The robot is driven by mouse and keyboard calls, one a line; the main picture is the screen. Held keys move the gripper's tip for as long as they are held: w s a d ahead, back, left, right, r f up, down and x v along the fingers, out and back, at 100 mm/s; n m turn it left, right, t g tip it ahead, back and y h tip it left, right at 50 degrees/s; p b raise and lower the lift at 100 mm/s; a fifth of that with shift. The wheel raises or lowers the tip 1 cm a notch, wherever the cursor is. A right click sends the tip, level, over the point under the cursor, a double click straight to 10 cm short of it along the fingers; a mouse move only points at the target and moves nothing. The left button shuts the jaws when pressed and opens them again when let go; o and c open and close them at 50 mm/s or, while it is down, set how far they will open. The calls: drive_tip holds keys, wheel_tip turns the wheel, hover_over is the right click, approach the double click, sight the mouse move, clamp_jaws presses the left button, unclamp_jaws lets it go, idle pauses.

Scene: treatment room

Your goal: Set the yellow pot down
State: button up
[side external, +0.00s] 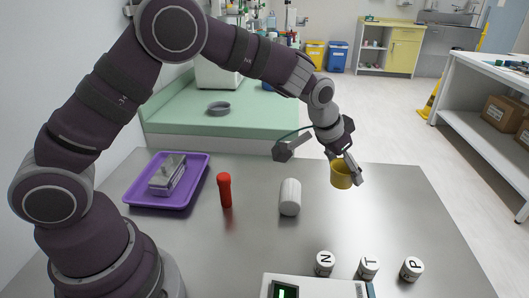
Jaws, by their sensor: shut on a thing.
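The yellow pot (341,175) is a small cup-like pot on the right side of the picture, over the back right part of the metal table (405,212). My gripper (342,160) reaches down from above and is shut on the pot. Part of the pot's upper edge is hidden by the fingers. I cannot tell for sure whether its bottom touches the table or hangs just above it.
A purple tray (142,196) holds a metal box (168,176). White lettered pieces (324,264) and a white device (330,289) are at the front. Table around the pot is clear.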

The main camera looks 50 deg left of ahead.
drive_tip(key=s+a+n+g+y, duration=0.1)
drive_tip(key=s+a+n+y, duration=0.15)
drive_tip(key=a+n, duration=0.7)
drive_tip(key=s+a+n+g+y, duration=0.1)
drive_tip(key=a+n+y, duration=0.2)
drive_tip(key=a, duration=1.3)
drive_tip(key=shift+n+y, duration=0.25)
drive_tip(key=shift+n, duration=0.1)
drive_tip(key=f, duration=0.9)
drive_tip(key=shift+s+a, duration=0.25)
drive_tip(key=shift+s, duration=0.15)
drive_tip(key=shift+f, duration=0.35)
drive_tip(key=o, duration=0.8)
drive_tip(key=shift+f, duration=0.1)
